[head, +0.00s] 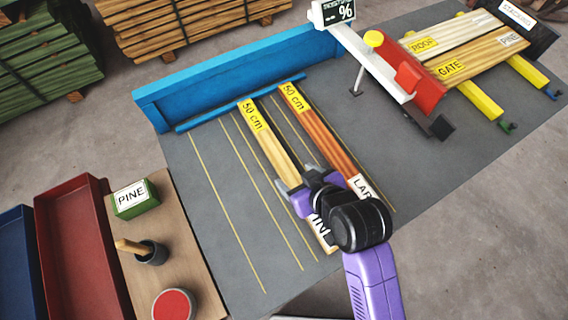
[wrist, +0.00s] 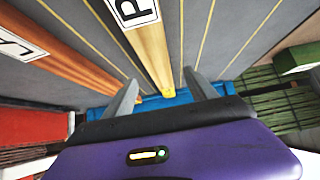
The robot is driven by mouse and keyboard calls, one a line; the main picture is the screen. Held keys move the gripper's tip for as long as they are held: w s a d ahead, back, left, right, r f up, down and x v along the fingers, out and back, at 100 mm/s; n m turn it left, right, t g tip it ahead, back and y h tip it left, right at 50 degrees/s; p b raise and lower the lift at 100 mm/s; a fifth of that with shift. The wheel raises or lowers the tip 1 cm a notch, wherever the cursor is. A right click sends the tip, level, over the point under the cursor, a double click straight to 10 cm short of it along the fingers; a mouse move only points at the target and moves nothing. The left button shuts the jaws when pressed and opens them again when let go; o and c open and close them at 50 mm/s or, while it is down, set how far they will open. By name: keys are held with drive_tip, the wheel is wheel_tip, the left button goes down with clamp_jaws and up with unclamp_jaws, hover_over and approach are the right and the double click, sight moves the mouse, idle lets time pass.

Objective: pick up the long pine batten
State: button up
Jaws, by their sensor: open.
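A pale batten (head: 268,146) lies on the grey table, with a yellow "50 cm" tag at its far end and a partly hidden white label ending in "INE" at its near end. In the wrist view the same pale batten (wrist: 150,48) shows a "P" on its label and runs between my fingers. My gripper (head: 296,178) is open over the batten, one finger to each side. I cannot tell how far above it the fingertips are. A redder batten (head: 320,130), also tagged "50 cm" and labelled "LAR…", lies just to its right.
A blue fence (head: 240,72) runs along the table's back. A white arm with a red block (head: 420,85) stands at right, beside boards on yellow bars (head: 480,100). A green "PINE" block (head: 135,199) and red tray (head: 75,240) are at left. The lined table between is bare.

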sight(285, 166)
drive_tip(key=shift+w+r+p+x, duration=0.15)
drive_tip(key=shift+p+x, duration=0.1)
drive_tip(key=shift+x, duration=1.65)
drive_tip(key=shift+w+r+p+x, duration=0.1)
drive_tip(key=shift+p+x, duration=0.1)
drive_tip(key=shift+x, duration=1.7)
clamp_jaws()
